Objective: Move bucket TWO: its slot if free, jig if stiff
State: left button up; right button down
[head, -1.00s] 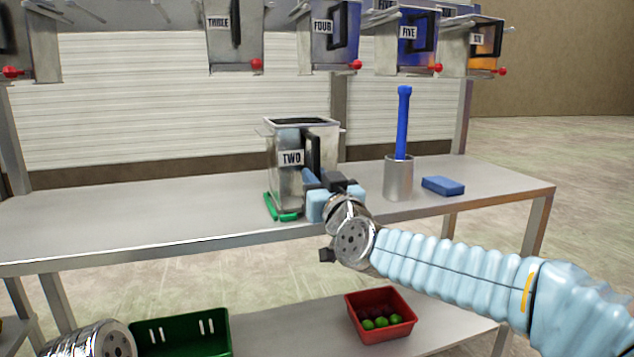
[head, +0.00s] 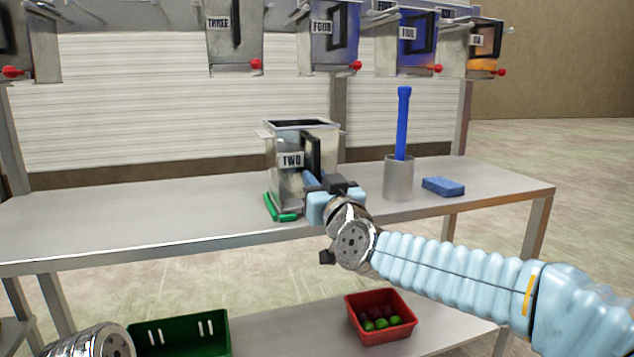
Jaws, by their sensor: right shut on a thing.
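Bucket TWO (head: 287,186), a grey metal bucket with an open top and a dark handle on its right side, is upright at the middle of the table. Its foot is at a green jig (head: 283,215), which shows along the front and left of the base. I cannot tell whether the bucket rests fully in it. My right gripper (head: 318,190) is shut on the bucket's handle side, low down; its fingertips are partly hidden. On the rack, a gap with bare rail ends (head: 85,10) lies left of bucket THREE (head: 234,45). My left gripper is out of view.
Buckets FOUR (head: 331,45), FIVE (head: 408,45) and an orange one (head: 485,50) hang to the right. A metal cup (head: 398,182) with a blue rod and a blue sponge (head: 443,187) stand right of my gripper. Green (head: 190,340) and red (head: 380,330) crates sit below. The table's left is clear.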

jog(key=shift+f+b, duration=0.4)
jog(key=shift+f, duration=0.2)
jog(key=c, duration=1)
grip_release()
jog(key=shift+o, duration=0.2)
jog(key=v, duration=1.3)
jog(key=w+d+f+m+g+h+p, duration=0.15)
jog(key=f+g, duration=0.35)
jog(key=f, duration=1.3)
jog(key=w+d+f+m+g+h+p, duration=0.15)
jog(key=f+g, duration=0.25)
jog(key=f, duration=1.5)
jog(key=s+d+f+m+g+p, duration=0.2)
jog(key=s+f+g, duration=0.7)
jog(key=s+f, duration=1.1)
jog(key=shift+s+d+f+m+p, duration=0.2)
jog(key=shift+s+d+m+p, duration=0.2)
jog(key=shift+s+d+p, duration=0.55)
